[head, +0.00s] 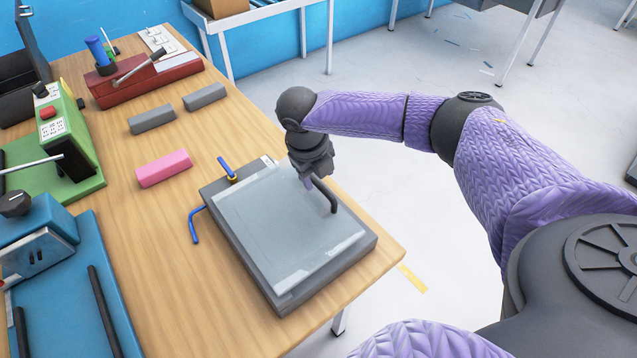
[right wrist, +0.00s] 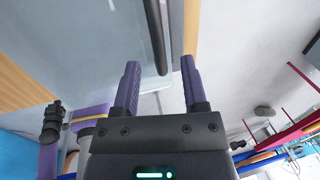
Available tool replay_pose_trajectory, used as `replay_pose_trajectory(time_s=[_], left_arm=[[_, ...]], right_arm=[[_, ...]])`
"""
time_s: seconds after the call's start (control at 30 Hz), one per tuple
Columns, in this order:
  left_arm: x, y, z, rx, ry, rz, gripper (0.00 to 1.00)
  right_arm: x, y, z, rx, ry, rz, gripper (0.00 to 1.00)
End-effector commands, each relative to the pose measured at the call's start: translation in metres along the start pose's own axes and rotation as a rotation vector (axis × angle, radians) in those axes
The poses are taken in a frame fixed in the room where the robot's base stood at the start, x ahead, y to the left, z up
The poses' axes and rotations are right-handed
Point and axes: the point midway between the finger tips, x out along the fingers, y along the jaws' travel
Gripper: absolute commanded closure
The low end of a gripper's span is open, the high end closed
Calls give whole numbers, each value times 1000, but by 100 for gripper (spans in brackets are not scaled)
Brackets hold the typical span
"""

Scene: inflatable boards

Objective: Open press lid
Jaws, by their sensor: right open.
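The press (head: 285,240) is a flat grey box near the right edge of the wooden table, with a pale translucent lid (head: 275,225) lying flat and closed on it. A dark bent handle (head: 329,198) stands at the lid's right side. My right gripper (head: 308,183) points down over that side, beside the handle, and its fingertips are partly hidden. In the right wrist view, its purple fingers (right wrist: 160,63) are apart and empty. The dark handle bar (right wrist: 158,35) lies ahead of them, its near end roughly in line with the gap. My left gripper is out of view.
Blue clamp levers (head: 195,222) stick out on the press's left. A pink block (head: 164,168) and two grey blocks (head: 205,97) lie behind it. Red, green (head: 75,140) and blue machines line the left. Open floor (head: 400,100) lies to the right.

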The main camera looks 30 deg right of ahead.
Motion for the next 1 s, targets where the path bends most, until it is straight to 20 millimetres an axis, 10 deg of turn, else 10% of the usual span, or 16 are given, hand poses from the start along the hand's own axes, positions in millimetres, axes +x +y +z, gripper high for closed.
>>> replay_pose_trajectory(time_s=[0.43, 0.7, 1.0], left_arm=[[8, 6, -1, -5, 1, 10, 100], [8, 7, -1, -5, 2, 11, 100], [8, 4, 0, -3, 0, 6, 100]], right_arm=[[26, 1, 0, -1, -1, 1, 44], [26, 1, 0, -1, -2, 1, 99], [26, 1, 0, -1, -2, 1, 100]])
